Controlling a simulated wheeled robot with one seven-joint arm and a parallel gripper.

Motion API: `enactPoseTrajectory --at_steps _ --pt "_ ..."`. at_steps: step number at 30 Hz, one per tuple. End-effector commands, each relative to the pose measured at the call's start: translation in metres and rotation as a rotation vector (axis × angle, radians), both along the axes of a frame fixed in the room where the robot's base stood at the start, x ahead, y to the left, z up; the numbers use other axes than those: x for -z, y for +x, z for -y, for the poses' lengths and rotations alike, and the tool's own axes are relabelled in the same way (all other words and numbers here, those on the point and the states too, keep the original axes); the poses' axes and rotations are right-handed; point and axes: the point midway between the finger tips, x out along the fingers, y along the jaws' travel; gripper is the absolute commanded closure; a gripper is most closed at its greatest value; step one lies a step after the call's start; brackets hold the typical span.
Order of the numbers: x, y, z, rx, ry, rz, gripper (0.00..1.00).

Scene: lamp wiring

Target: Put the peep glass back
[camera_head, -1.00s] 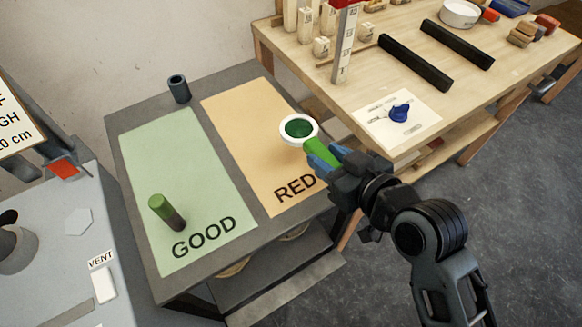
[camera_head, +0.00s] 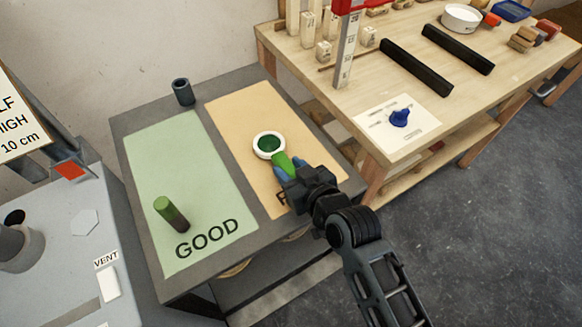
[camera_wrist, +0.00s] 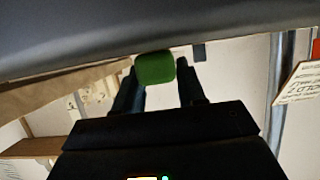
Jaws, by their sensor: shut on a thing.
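The peep glass (camera_head: 268,145) is a white ring around dark green glass, with a bright green handle (camera_head: 282,163). My gripper (camera_head: 288,174) is shut on the handle, and the ring points away from it. The glass appears over the tan mat marked RED (camera_head: 247,116); I cannot tell how high above it. My gripper hides part of the mat's lettering. In the wrist view the green handle end (camera_wrist: 155,68) sits between the two dark fingers, and the ring is hidden there.
A small dark cup (camera_head: 182,91) stands at the grey table's back. A wooden bench (camera_head: 350,100) with blocks, black bars and a paper with a blue item is right. A grey VENT unit (camera_head: 60,260) is left.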

Motion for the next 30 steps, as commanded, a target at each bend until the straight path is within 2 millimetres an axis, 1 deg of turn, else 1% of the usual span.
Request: enactPoseTrajectory --at_steps 5,6,14,26,30 --pt "0.001 0.0 0.0 0.0 0.0 0.0 0.91" --pt "0.002 0.0 0.0 0.001 0.0 0.0 0.59" --pt "0.001 0.0 0.0 0.0 0.0 0.0 0.35" --pt "0.004 0.0 0.0 -0.001 0.0 0.0 0.35" --pt "-0.004 -0.019 0.014 0.0 -0.003 0.0 0.35"
